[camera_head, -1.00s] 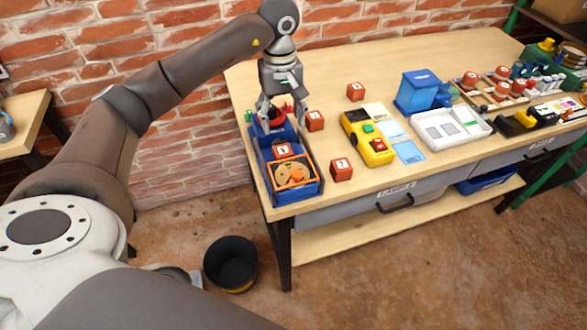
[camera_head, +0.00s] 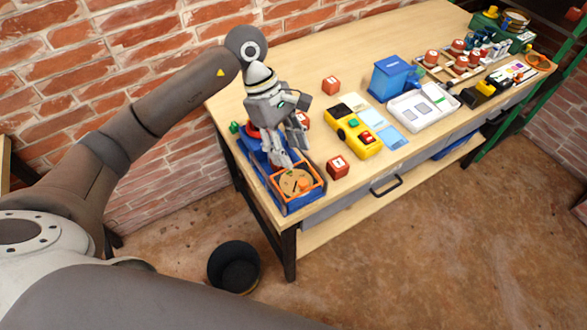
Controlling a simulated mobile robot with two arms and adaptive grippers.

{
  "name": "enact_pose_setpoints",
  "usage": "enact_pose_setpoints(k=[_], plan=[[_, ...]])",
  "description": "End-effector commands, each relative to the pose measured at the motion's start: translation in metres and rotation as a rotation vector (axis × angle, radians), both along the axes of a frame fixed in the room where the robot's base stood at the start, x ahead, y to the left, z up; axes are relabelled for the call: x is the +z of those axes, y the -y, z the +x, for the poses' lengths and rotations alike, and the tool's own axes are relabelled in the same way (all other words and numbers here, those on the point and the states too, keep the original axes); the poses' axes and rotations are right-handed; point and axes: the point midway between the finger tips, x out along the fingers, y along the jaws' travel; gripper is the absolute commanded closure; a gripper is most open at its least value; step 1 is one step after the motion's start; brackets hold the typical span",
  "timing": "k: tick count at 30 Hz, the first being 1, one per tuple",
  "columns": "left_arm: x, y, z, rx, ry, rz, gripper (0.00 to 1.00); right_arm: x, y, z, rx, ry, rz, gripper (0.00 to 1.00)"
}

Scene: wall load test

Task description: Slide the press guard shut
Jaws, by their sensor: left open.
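A long blue unit (camera_head: 247,150) lies along the left end of the workbench. Its near end carries an orange frame (camera_head: 322,181) around a round tan piece with dark marks; the frame looks like the press guard, though I cannot tell for sure. My left gripper (camera_head: 284,158) is open, pointing down over the middle of the blue unit, just behind the orange frame. I cannot tell whether its fingertips touch anything. The gripper hides much of the unit's middle, and a little red shows behind it. My right gripper is not in view.
A yellow device (camera_head: 366,151), a blue box (camera_head: 388,82) and a white tray (camera_head: 424,117) stand to the right. A black bin (camera_head: 234,266) is on the floor.

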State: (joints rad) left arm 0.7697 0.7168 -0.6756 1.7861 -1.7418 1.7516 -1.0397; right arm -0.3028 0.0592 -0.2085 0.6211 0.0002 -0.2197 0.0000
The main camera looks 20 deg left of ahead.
Motion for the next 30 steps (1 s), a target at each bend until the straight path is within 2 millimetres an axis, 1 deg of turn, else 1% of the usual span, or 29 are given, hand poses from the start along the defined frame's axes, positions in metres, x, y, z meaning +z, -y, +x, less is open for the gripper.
enact_pose_setpoints(k=[1,3,6,8,12,15,17,20,26,29,30], plan=[[-0.008,0.004,-0.003,-0.002,-0.006,0.000,0.56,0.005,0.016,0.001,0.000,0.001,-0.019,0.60],[-0.020,0.009,-0.004,0.000,-0.006,0.001,0.56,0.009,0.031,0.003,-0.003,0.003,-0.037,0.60],[-0.038,0.016,-0.006,-0.001,-0.006,0.000,0.56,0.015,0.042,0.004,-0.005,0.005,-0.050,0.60],[-0.048,0.020,-0.007,0.000,-0.005,0.000,0.56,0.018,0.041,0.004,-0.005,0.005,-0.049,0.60],[-0.068,0.027,-0.008,-0.001,-0.003,0.001,0.56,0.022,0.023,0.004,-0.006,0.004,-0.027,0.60],[-0.077,0.030,-0.009,-0.001,-0.002,0.002,0.56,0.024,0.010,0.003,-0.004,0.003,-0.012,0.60],[-0.081,0.032,-0.009,-0.002,-0.001,0.001,0.56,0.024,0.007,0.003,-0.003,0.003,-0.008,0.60],[-0.084,0.032,-0.009,-0.002,0.000,0.002,0.56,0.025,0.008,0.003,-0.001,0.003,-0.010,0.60],[-0.084,0.032,-0.009,-0.002,0.001,0.003,0.56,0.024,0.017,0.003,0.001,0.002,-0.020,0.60],[-0.084,0.032,-0.009,-0.002,0.001,0.003,0.66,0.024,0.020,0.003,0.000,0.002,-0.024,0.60],[-0.084,0.032,-0.009,-0.002,0.001,0.003,0.72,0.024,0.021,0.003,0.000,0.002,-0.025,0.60]])
